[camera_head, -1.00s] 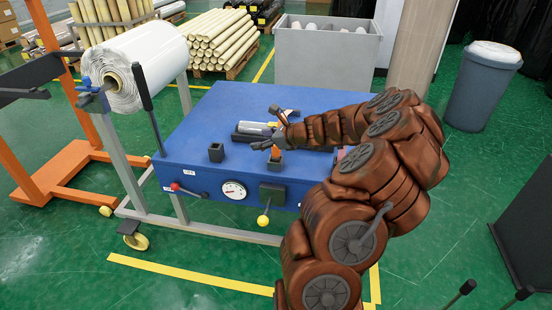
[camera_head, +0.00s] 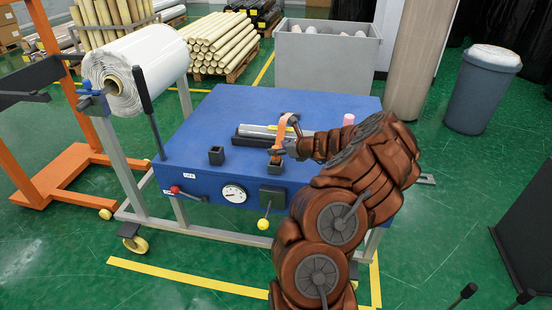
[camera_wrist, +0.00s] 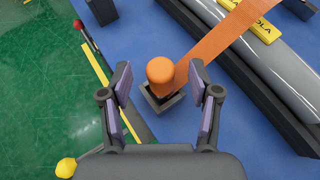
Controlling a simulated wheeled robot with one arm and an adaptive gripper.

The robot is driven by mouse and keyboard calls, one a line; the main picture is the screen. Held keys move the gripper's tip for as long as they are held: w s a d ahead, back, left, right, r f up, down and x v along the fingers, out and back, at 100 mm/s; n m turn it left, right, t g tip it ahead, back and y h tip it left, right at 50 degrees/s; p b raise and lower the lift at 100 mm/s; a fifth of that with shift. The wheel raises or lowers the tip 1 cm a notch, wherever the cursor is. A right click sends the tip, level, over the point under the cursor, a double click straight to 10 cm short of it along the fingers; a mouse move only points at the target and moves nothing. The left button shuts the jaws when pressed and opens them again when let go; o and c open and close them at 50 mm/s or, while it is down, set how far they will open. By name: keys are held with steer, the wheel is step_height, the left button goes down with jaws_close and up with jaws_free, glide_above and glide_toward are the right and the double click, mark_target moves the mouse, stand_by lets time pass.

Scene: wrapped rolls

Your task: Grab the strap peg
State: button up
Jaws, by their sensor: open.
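The strap peg (camera_wrist: 160,71) is a round-topped orange peg standing in a small dark square socket (camera_wrist: 158,103) on the blue table. A wide orange strap (camera_wrist: 226,38) runs from it toward the upper right; the strap also shows in the head view (camera_head: 282,127). My gripper (camera_wrist: 161,80) is open, with one finger to the left of the peg and one to the right in the wrist view. Both fingers look apart from it. In the head view my gripper (camera_head: 279,153) is at the socket and partly hides the peg.
A grey wrapped roll (camera_wrist: 275,75) with a yellow label (camera_wrist: 258,22) lies in a dark cradle beside the peg. A second, empty-looking dark socket (camera_head: 216,155) stands to the left. A pink cylinder (camera_head: 348,119) stands at the right. The table's (camera_head: 215,110) back left is clear.

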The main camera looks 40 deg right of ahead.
steer(key=shift+x, duration=1.15)
steer(key=shift+c, duration=0.4)
jaws_close()
